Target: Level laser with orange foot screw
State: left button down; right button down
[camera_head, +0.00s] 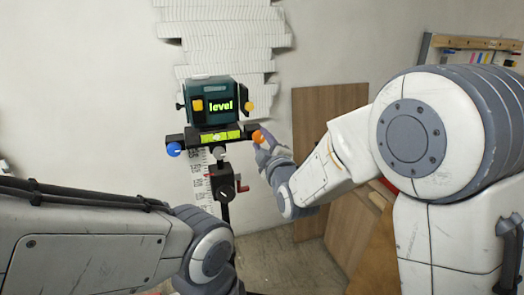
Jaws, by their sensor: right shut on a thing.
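A dark teal laser level (209,98) with a screen reading "level" in green stands on a black tripod head (222,180). A yellow-green bubble vial (220,136) lies along the black base under it. An orange foot screw (262,137) is at the base's right end, a blue one (174,149) at its left end and a grey one (219,152) in front. My right gripper (264,143) is shut on the orange foot screw, its fingers small and partly hidden. My left arm crosses the lower left; its gripper is not visible.
White ribbed wall relief panels (225,40) hang behind the laser. Brown boards (322,140) lean on the wall at right. A framed board (475,48) is at the upper right. The wall left of the laser is bare.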

jog(key=n+b, duration=0.4)
jog(key=n, duration=0.1)
jog(key=shift+d+f+n+y, duration=0.1)
jog(key=shift+f+n+y, duration=0.05)
jog(key=shift+n+y, duration=0.25)
jog(key=shift+n+b, duration=0.95)
jog(key=shift+n, duration=1.05)
jog(key=shift+c, duration=2.2)
grip_release()
jog(key=shift+r, duration=0.2)
jog(key=b+v, duration=0.1)
jog(key=v, duration=0.9)
jog(key=shift+s+b, duration=0.2)
jog(key=shift+b, duration=0.15)
jog(key=shift+d, duration=0.1)
